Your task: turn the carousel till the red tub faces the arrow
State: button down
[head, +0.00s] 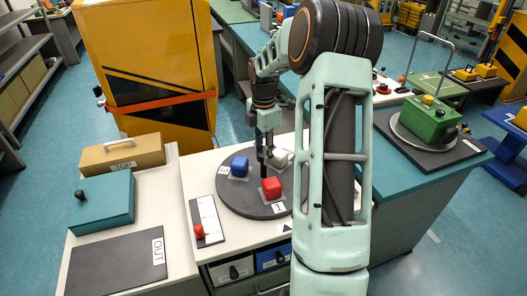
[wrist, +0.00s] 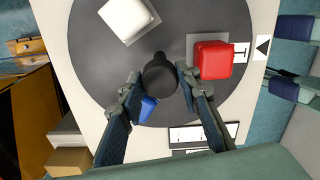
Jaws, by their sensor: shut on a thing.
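The dark round carousel (head: 232,198) lies on the white counter and carries a red tub (head: 272,187), a blue tub (head: 240,167) and a white tub (wrist: 125,18). My gripper (head: 264,170) is over its middle, shut on the black round knob (wrist: 160,74), with a finger on each side. In the wrist view the red tub (wrist: 213,60) sits right of the knob, beside a label "1" (wrist: 240,53). The black arrow (wrist: 263,48) is just outside the rim, roughly in line with knob and red tub. The blue tub (wrist: 148,108) is partly hidden by a finger.
A white strip with a red knob (head: 199,232) lies left of the carousel. A teal box (head: 101,203), a tan "TOP" box (head: 121,153) and a dark "OUT" mat (head: 118,264) are further left. A green box (head: 430,118) stands on the right-hand table.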

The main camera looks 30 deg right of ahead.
jog(key=shift+w, duration=0.1)
dwell(0.3)
jog(key=c, duration=1.4)
grip_release()
notch_tip(320, 180, up, 12)
